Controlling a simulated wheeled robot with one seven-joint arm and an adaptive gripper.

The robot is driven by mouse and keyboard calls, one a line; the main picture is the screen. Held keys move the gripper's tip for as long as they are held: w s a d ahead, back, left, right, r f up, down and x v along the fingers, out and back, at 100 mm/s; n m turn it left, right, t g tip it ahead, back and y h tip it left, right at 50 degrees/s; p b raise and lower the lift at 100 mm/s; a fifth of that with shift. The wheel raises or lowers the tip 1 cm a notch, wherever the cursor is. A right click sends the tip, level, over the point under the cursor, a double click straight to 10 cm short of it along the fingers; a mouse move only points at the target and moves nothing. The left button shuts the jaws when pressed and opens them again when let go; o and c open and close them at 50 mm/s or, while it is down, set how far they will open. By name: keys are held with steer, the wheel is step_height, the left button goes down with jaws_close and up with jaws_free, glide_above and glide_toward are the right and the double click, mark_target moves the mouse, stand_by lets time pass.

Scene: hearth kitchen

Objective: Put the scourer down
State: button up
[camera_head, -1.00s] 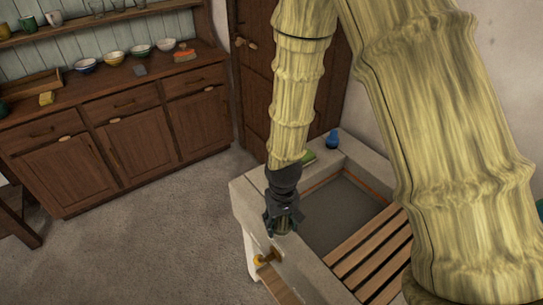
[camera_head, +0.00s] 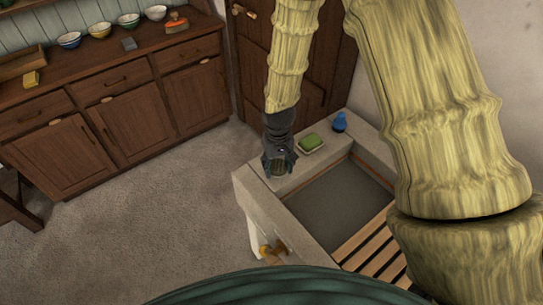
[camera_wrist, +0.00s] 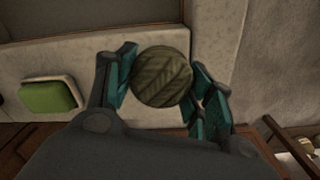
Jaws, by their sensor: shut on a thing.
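The scourer (camera_wrist: 161,77) is a round, ridged, olive-green ball in the wrist view. My gripper (camera_wrist: 163,82) is shut on it, with a teal-padded finger on each side. In the head view my gripper (camera_head: 278,170) is over the pale rim (camera_head: 262,192) of the sink, near its far left corner. There the scourer shows only as a small greenish patch (camera_head: 279,168) between the fingers. Whether it touches the rim is hard to tell.
A green block in a pale dish (camera_head: 311,144) sits on the rim right of my gripper. A blue bottle (camera_head: 339,122) stands beyond it. The sink basin (camera_head: 335,205) has a wooden slatted rack (camera_head: 372,245). A dresser with bowls (camera_head: 99,30) stands at left.

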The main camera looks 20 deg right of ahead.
mark_target(275, 161)
steer(key=w, duration=0.2)
steer(key=w+p, duration=0.1)
steer(key=w, duration=0.1)
steer(key=w+d, duration=0.1)
steer(key=shift+w+d+f+p, duration=0.1)
steer(key=shift+w+f+p, duration=0.15)
steer(key=shift+w+p, duration=0.15)
steer(key=shift+f+p, duration=0.55)
steer(key=shift+f, duration=0.1)
step_height(275, 161, down, 2)
steer(key=shift+p, duration=0.4)
steer(key=shift+f, duration=0.1)
steer(key=shift+s+f, duration=0.1)
steer(key=shift+f, duration=0.25)
steer(key=o, duration=1.3)
steer(key=shift+f, duration=0.1)
steer(key=shift+o, duration=0.2)
steer(key=shift+f, duration=0.1)
